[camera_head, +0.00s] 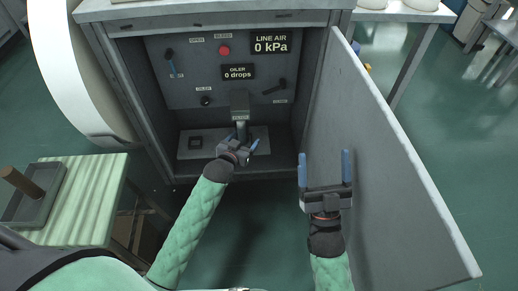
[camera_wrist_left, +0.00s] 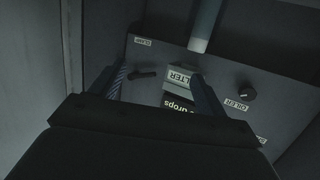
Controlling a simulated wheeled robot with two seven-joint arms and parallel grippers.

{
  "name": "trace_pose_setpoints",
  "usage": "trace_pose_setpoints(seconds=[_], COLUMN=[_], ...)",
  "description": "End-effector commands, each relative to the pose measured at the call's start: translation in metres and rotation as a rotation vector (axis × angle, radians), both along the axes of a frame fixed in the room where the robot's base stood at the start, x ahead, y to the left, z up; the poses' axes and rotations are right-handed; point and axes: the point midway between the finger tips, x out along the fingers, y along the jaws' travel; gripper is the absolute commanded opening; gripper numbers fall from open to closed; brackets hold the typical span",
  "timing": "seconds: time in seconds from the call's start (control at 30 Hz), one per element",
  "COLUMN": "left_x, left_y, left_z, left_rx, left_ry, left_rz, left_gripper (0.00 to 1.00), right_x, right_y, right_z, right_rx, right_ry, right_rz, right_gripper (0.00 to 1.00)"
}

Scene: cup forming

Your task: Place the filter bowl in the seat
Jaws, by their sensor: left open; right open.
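A grey filter head (camera_head: 239,101) with a FILTER label stands out from the panel inside the open cabinet. A pale cylinder that looks like the filter bowl (camera_head: 241,132) is upright under it. It also shows at the top of the left wrist view (camera_wrist_left: 203,28). I cannot tell whether it touches the seat, which is hidden. My left gripper (camera_head: 244,143) is open and empty just in front of the cylinder's lower part. In the wrist view the cylinder is not between its fingers. My right gripper (camera_head: 324,167) is open and empty, fingers up, beside the door.
The cabinet door (camera_head: 390,150) stands open at the right. The panel (camera_head: 195,75) carries levers, knobs, a red button and displays reading 0 kPa and 0 drops. A tray (camera_head: 38,207) is on the green table (camera_head: 90,190).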

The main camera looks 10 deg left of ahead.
Motion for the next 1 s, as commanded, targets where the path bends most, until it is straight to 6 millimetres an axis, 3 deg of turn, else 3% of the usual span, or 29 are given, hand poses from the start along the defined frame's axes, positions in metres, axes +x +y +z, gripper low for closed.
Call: trace_pose_setpoints(seconds=[0.03,0.2,0.3,0.5,0.7,1.0], left_x=[-0.015,-0.07,-0.111,-0.184,-0.217,-0.219], left_y=[-0.019,-0.074,-0.099,-0.121,-0.125,-0.125], left_z=[0.017,0.091,0.137,0.213,0.243,0.245], left_rx=[-0.02,-0.103,-0.161,-0.263,-0.305,-0.308], left_ry=[-0.078,-0.381,-0.562,-0.853,-0.977,-0.985], left_rz=[-0.023,-0.087,-0.109,-0.12,-0.115,-0.114], left_gripper=[0.75,0.75,0.75,0.75,0.75,0.75], right_x=[0.0,0.0,0.0,-0.001,0.0,0.0], right_y=[0.0,0.0,0.0,0.0,0.0,0.0], right_z=[0.0,0.001,0.001,0.001,0.001,0.0], right_rx=[0.0,0.0,0.0,0.0,0.0,-0.001], right_ry=[0.0,-0.001,-0.001,-0.002,-0.002,-0.002], right_rz=[0.0,0.001,0.001,0.001,0.001,0.0], right_gripper=[0.81,0.81,0.81,0.81,0.81,0.81])
